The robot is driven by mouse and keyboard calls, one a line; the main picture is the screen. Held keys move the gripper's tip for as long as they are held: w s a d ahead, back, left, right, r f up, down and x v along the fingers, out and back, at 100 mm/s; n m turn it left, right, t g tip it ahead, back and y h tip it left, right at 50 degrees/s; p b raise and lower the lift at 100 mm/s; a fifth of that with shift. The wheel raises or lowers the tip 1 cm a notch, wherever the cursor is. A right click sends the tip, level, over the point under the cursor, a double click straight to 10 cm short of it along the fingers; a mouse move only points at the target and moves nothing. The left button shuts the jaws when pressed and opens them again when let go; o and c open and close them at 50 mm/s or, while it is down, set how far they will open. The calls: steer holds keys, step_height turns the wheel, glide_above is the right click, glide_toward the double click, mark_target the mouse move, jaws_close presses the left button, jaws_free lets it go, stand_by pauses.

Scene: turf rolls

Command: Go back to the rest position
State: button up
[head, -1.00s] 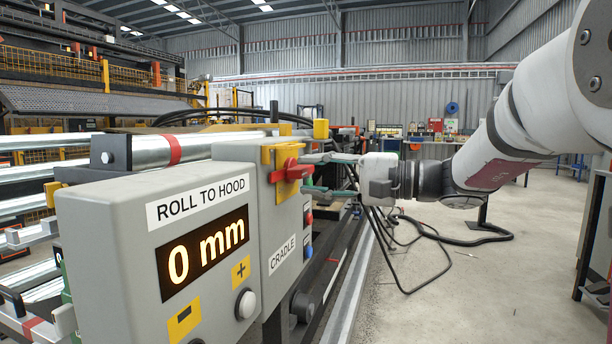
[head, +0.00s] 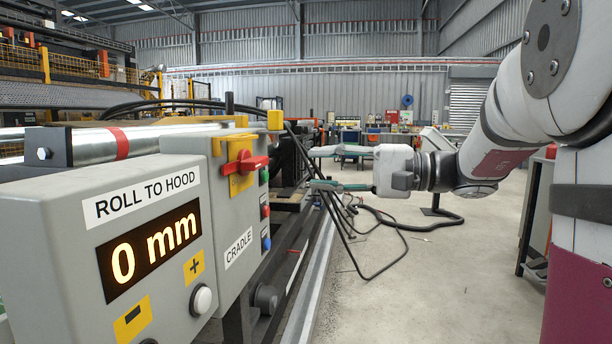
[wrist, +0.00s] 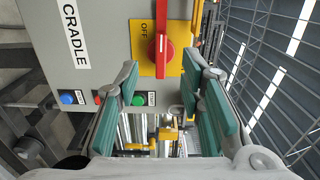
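My gripper (head: 315,168) is at the end of my outstretched arm, to the right of the grey control boxes. Its two fingers are spread apart with nothing between them. In the wrist view, the green finger pads (wrist: 165,95) also stand apart. The red rotary switch (head: 246,163) on its yellow plate is on the grey cradle box (head: 235,213), apart from the fingers. In the wrist view, the switch (wrist: 161,45) is beyond the fingertips, beside the word OFF.
The roll-to-hood box (head: 60,215) reads 0 mm at the front left. Black cables (head: 385,265) hang and loop over the floor behind my gripper. A rail (head: 312,270) runs along the machine's side. Concrete floor (head: 440,280) is clear at the right.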

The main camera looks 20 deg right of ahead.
steer(key=s+a+f+n+g+h, duration=0.2)
steer(key=s+a+f+g, duration=0.35)
steer(key=s+a, duration=0.4)
steer(key=s+a+f+n+g+h, duration=0.1)
steer(key=s+a+f+g+h, duration=0.1)
steer(key=s+a+f, duration=0.3)
steer(key=s+a+f+n+g+h, duration=0.1)
steer(key=s+a+f+g+h, duration=0.15)
steer(key=s, duration=0.45)
steer(key=s+d+f+n+h, duration=0.2)
steer(key=s+d+f+h, duration=0.65)
steer(key=s+f, duration=0.2)
step_height(320, 180, up, 36)
steer(key=n+t+p, duration=0.1)
steer(key=t+p, duration=0.2)
steer(key=p, duration=3)
steer(key=shift+d+t, duration=0.3)
steer(key=shift+d, duration=0.1)
